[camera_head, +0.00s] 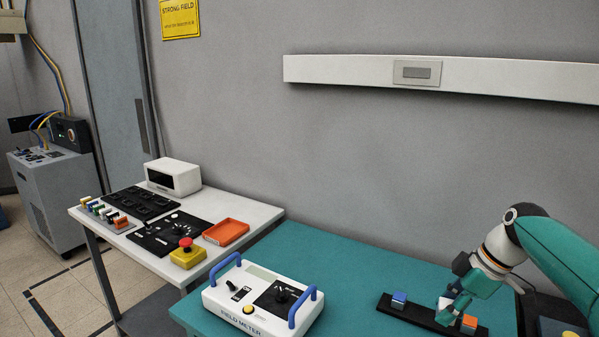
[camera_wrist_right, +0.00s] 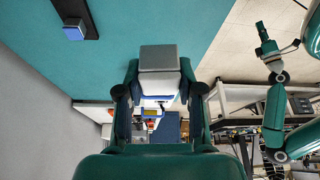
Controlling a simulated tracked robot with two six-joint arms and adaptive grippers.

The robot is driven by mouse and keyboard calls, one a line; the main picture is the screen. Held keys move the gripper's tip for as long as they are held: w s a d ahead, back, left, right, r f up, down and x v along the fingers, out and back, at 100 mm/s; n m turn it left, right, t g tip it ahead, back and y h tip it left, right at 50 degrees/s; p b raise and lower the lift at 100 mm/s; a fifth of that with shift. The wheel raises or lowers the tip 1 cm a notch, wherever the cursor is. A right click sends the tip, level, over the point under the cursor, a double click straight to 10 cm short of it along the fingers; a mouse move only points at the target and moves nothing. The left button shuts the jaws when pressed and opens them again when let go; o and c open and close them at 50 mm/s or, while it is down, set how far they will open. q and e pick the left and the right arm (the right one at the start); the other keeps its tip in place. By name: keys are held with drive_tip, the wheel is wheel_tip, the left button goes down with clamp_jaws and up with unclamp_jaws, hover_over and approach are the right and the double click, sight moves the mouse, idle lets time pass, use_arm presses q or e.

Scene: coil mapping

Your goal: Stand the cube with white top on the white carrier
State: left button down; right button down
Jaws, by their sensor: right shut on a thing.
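My right gripper (camera_head: 453,303) is over the black strip on the teal table. In the right wrist view, my right gripper (camera_wrist_right: 160,92) is shut on a cube (camera_wrist_right: 158,57) with a plain grey face, held between its two fingers. In the head view the fingers mostly hide this cube. I cannot make out a white carrier for sure. My left arm shows at the right of the wrist view; its gripper (camera_wrist_right: 267,46) is small, its jaws unclear.
The black strip (camera_head: 415,312) bears a blue cube (camera_head: 399,298) and an orange cube (camera_head: 469,321). A white field meter (camera_head: 243,299) with blue handles stands left of it. The white side table (camera_head: 262,212) holds an orange tray (camera_head: 226,232). The teal table's back is clear.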

drive_tip(key=s+a+f+m+h, duration=0.1)
drive_tip(key=a+f+m, duration=0.1)
drive_tip(key=f, duration=0.3)
drive_tip(key=s+a+f+m+t, duration=0.1)
drive_tip(key=s+a+f+m, duration=0.1)
drive_tip(key=f, duration=0.4)
drive_tip(key=s+a+f+m+t+h, duration=0.1)
drive_tip(key=s+a+f+m, duration=0.1)
drive_tip(key=f+m, duration=0.3)
drive_tip(key=shift+s+a+f+h, duration=0.2)
drive_tip(key=shift+a+f+h, duration=0.1)
drive_tip(key=shift+a+f, duration=0.4)
drive_tip(key=shift+w+a+f+m+t, duration=0.15)
drive_tip(key=shift+a+m, duration=0.1)
drive_tip(key=shift+m, duration=0.2)
drive_tip(key=shift+w+a+f+m+t, duration=0.15)
drive_tip(key=shift+a+m, duration=0.1)
drive_tip(key=shift+m, duration=0.2)
drive_tip(key=shift+w+a+r+m+h, duration=0.25)
drive_tip(key=shift+w+a+m+h, duration=0.15)
drive_tip(key=shift+w+m+h, duration=0.15)
drive_tip(key=shift+m, duration=0.65)
